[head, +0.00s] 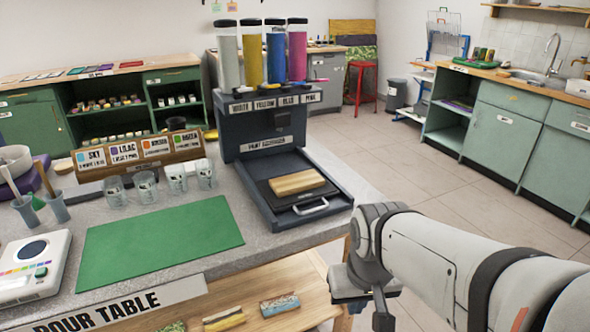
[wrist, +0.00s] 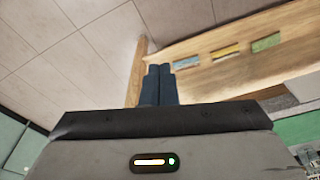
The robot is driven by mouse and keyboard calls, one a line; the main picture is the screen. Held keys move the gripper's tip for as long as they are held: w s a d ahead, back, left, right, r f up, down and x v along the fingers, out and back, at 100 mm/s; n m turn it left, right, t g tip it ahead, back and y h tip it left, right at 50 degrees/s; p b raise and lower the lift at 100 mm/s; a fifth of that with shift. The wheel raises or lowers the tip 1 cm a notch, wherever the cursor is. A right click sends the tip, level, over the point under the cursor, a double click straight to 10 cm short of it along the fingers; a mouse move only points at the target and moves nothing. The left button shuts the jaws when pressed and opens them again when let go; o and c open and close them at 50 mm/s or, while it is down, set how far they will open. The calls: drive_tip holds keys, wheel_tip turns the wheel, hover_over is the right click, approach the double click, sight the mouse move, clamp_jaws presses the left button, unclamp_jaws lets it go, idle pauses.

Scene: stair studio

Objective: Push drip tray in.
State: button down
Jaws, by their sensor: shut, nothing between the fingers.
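The drip tray (head: 268,198) is a dark flat tray at the foot of the grey paint dispenser (head: 262,125), with a silver handle (head: 311,207) at its front. It sits within the dispenser's raised-edge base; I cannot tell exactly how far it is out. A light wooden block (head: 297,182) lies on it. My gripper (head: 383,318) is right of the table's front corner, apart from the tray, pointing down. In the wrist view its dark fingers (wrist: 158,84) are together and empty. The tray does not show in the wrist view.
A green mat (head: 160,238), several clear cups (head: 145,187) and a white scale (head: 32,262) are left of the dispenser on the pour table. A wooden lower shelf (wrist: 225,55) with painted pieces lies below. Open tiled floor (head: 400,165) is to the right.

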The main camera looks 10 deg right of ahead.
drive_tip(key=shift+w+r, duration=0.1)
drive_tip(key=shift+w, duration=0.2)
drive_tip(key=w+d+r+m+t+y+p, duration=0.1)
drive_tip(key=w+r+m+t, duration=0.2)
drive_tip(key=w+m, duration=0.5)
drive_tip(key=w+d+r+m+t+y+p, duration=0.1)
drive_tip(key=w+r+m+t+y+p, duration=0.15)
drive_tip(key=w+m, duration=0.55)
drive_tip(key=w+a+f+b, duration=0.1)
drive_tip(key=w+f, duration=0.1)
drive_tip(key=w, duration=0.1)
drive_tip(key=w+f+n+b, duration=0.1)
drive_tip(key=w+f, duration=0.1)
drive_tip(key=w, duration=0.2)
drive_tip(key=w+a+f+n+b, duration=0.1)
drive_tip(key=w+f, duration=0.2)
drive_tip(key=w, duration=0.1)
drive_tip(key=shift+w+a+f+t+h, duration=0.1)
drive_tip(key=shift+w+a+t+h, duration=0.15)
drive_tip(key=shift+a+h, duration=0.1)
drive_tip(key=shift+w+a+f, duration=0.1)
drive_tip(key=shift+w, duration=0.3)
